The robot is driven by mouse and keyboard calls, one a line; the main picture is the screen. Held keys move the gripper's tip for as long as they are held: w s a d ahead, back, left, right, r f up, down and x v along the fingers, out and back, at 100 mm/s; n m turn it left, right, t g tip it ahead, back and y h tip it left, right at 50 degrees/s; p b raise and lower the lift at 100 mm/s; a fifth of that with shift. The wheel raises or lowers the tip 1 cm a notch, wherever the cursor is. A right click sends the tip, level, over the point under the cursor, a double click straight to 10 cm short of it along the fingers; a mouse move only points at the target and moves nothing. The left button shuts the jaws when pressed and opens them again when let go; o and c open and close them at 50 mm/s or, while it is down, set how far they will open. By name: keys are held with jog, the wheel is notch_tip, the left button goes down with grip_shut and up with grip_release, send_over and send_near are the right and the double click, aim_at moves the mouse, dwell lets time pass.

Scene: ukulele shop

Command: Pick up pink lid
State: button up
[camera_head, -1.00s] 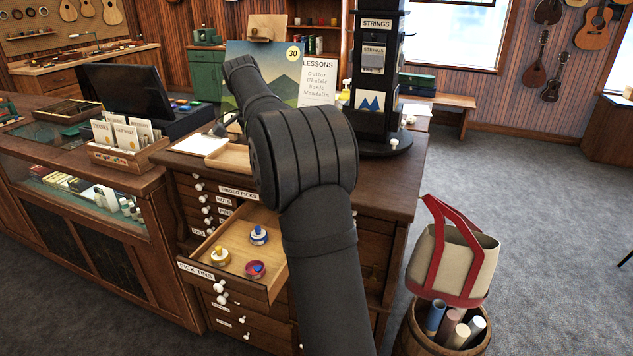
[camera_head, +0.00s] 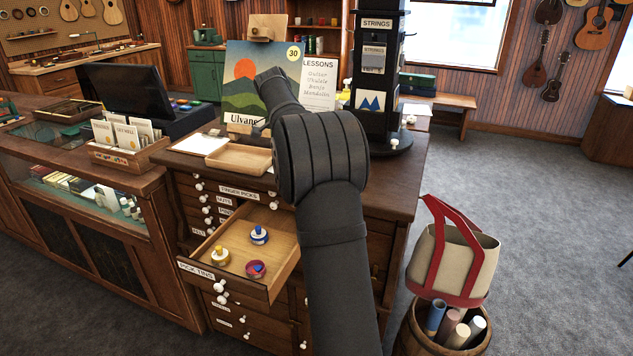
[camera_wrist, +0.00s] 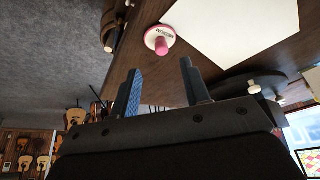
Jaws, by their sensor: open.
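The pink lid (camera_wrist: 160,39), a disc with a pink rim, a pale labelled face and a pink knob, lies on the brown counter top in the wrist view. It is beside a large white sheet (camera_wrist: 230,25). My gripper (camera_wrist: 163,85) is open and empty, its two fingers apart, with the lid a little beyond the fingertips and roughly between them. They do not touch it. In the head view my arm hides the gripper, and I cannot make out the lid there.
An open drawer (camera_head: 231,284) holds a yellow-knobbed tin (camera_head: 220,256), a blue-knobbed tin (camera_head: 258,235) and an uncovered tin (camera_head: 256,269) with coloured contents. A black strings stand (camera_head: 376,90) rises from the counter. A wooden tray (camera_head: 240,158) and lessons poster (camera_head: 318,80) are near my arm.

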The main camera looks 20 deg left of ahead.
jog(key=x, duration=0.6)
jog(key=shift+w+f, duration=0.2)
jog(key=shift+f, duration=0.05)
jog(key=shift+c, duration=0.2)
grip_shut()
